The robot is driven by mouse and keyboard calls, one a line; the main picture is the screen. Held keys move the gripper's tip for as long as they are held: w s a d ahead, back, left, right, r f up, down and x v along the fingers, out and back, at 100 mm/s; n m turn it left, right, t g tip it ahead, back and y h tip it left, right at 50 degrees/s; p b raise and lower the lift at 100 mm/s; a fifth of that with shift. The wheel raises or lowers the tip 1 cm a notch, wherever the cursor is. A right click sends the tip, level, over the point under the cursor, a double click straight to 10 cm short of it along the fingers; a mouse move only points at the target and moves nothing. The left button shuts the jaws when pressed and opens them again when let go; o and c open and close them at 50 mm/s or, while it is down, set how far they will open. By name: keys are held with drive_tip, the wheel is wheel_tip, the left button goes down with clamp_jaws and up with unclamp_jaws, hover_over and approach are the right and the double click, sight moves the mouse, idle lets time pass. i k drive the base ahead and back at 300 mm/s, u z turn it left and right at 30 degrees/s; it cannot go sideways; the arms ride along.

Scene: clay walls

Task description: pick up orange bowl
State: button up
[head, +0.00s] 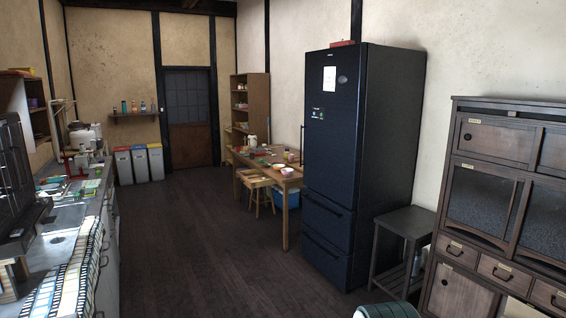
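I cannot make out an orange bowl for certain. A wooden table (262,164) stands in the middle distance, left of the dark fridge, with several small dishes on it. One small reddish-pink bowl (287,172) sits near its front end; it is too small to tell whether it is orange. My gripper is not in view.
A kitchen counter with a sink (62,218) runs along the left. The dark fridge (335,150), a low side table (405,235) and a wooden cabinet (490,215) line the right. A stool (258,190) stands by the table. The wooden floor (190,240) between is clear.

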sight(279, 169)
drive_tip(key=u, duration=0.25)
drive_tip(key=i, duration=1.15)
drive_tip(key=u, duration=0.5)
drive_tip(key=i, duration=4.75)
drive_tip(key=z, duration=1.05)
drive_tip(key=i, duration=1.3)
drive_tip(key=z, duration=1.45)
drive_tip(key=i, duration=0.85)
drive_tip(key=z, duration=0.35)
